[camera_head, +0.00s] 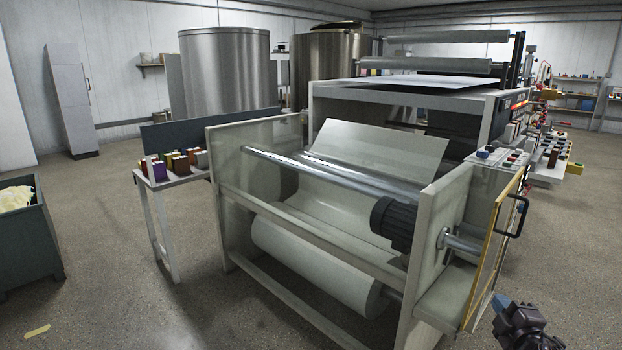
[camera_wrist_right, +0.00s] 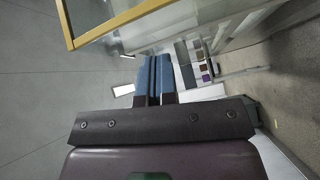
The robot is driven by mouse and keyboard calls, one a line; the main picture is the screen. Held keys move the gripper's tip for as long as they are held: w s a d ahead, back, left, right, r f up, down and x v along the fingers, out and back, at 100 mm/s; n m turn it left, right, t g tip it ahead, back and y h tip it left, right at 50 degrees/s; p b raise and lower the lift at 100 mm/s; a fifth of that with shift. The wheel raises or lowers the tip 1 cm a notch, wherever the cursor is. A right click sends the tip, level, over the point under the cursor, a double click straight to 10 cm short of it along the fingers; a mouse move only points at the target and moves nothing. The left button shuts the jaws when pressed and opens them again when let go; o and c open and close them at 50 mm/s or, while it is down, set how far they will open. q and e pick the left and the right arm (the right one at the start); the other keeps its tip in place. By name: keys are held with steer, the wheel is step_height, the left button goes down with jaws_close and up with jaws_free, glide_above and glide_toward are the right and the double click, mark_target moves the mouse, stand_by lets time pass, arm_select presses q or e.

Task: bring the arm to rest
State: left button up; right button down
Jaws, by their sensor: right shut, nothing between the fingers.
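My right gripper (camera_head: 502,302) shows at the lower right of the head view, with blue fingers and a dark body. It is in front of and below the yellow-framed door (camera_head: 492,262) of the coating machine and appears apart from it. In the right wrist view the blue fingers of the right gripper (camera_wrist_right: 153,62) lie close together, shut with nothing held. The yellow door frame (camera_wrist_right: 112,22) crosses the top left of that view. My left gripper is not in view.
The coating machine (camera_head: 428,265) with its paper roll (camera_head: 310,262) fills the centre. A black handle (camera_head: 520,215) juts from the door. A side table (camera_head: 170,180) with colored blocks and a green bin (camera_head: 28,245) stand left. Floor is open at the lower left.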

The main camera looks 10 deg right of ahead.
steer(key=s+a+f+m+g+y+p, duration=0.1)
steer(key=s+a+f+m+g, duration=0.2)
steer(key=s+a, duration=0.4)
steer(key=s+a+f+m+y+p, duration=0.1)
steer(key=s+a+f+m+p, duration=0.1)
steer(key=s+a+f+m, duration=0.4)
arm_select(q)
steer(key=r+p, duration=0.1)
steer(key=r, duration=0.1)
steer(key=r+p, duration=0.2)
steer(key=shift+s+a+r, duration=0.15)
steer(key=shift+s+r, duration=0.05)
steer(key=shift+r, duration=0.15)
arm_select(e)
steer(key=s+a+f+m+g, duration=0.1)
steer(key=s+a, duration=0.4)
steer(key=s, duration=0.5)
steer(key=s+a+f+m+g, duration=0.1)
steer(key=s+a, duration=0.4)
steer(key=s, duration=0.5)
steer(key=shift+s+m+g+y, duration=0.25)
steer(key=shift+m+g+y, duration=0.15)
steer(key=shift+m+g, duration=0.4)
